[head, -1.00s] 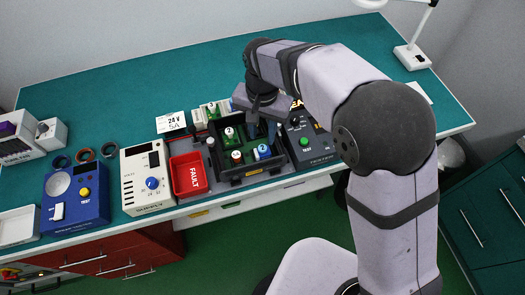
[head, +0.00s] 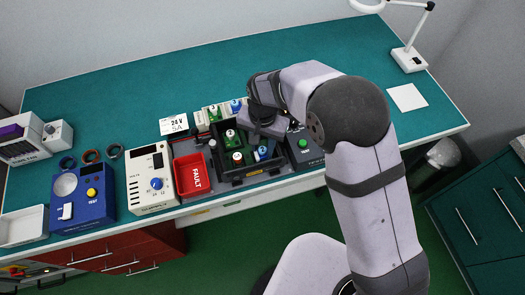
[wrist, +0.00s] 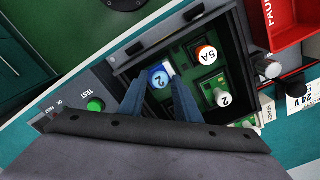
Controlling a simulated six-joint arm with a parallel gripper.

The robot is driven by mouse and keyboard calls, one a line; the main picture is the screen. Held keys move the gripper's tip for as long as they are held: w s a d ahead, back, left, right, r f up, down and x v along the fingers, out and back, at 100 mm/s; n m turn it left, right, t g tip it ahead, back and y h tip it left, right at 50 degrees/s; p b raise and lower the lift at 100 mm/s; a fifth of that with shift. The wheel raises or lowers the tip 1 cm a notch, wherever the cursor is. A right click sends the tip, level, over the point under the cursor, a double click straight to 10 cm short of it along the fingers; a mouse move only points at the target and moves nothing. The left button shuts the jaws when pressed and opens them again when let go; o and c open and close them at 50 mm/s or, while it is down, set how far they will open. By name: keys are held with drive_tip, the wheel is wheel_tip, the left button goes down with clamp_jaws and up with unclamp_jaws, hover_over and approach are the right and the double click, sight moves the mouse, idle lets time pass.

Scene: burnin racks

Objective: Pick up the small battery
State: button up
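My gripper (wrist: 157,84) points down over the black open-topped tray (wrist: 240,52). Its two blue fingers stand apart, with a blue-topped round piece marked 2 (wrist: 158,77) between or just beyond their tips; I see no clear contact. That piece also shows in the head view (head: 262,152), partly beside the fingers. Also in the tray are an orange-ringed piece marked 5A (wrist: 207,54) and a white-topped piece marked 2 (wrist: 222,98) on green boards. No piece carries a readable battery label, so I cannot tell for sure which is the small battery.
The red FAULT bin (head: 192,175) stands left of the tray. A tester box with a green button (head: 304,143) stands close on the right. A rack with capped pieces (head: 213,113) and a 24 V label card (head: 174,123) are behind. The rear bench is clear.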

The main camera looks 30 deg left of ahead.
sight(263, 149)
drive_tip(key=shift+c, duration=0.6)
clamp_jaws()
drive_tip(key=shift+r, duration=0.1)
wheel_tip(263, 149, up, 10)
drive_tip(key=b, duration=0.3)
